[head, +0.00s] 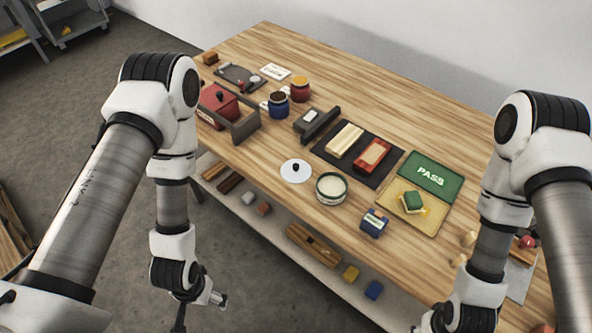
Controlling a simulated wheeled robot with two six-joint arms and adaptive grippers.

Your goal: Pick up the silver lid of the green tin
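The silver lid (289,176) is a pale round disc with a black knob. It lies on the wooden table near its front edge, apart from the tin and to its left. The green tin (331,195) stands open with pale contents showing. My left gripper (196,312) hangs low in front of the table, left of and nearer than the lid; its fingers are too small and cut off to read. My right gripper (432,328) is at the bottom edge, right of the tin, mostly out of the picture. Neither gripper touches the lid.
A dark tray (392,166) holds a cream block and a red piece behind the tin. A dark-handled bracket (320,124), blue box (374,223), PASS board (430,172) and red box (217,100) stand nearby. A lower shelf (270,221) holds several small blocks. Bare wood surrounds the lid.

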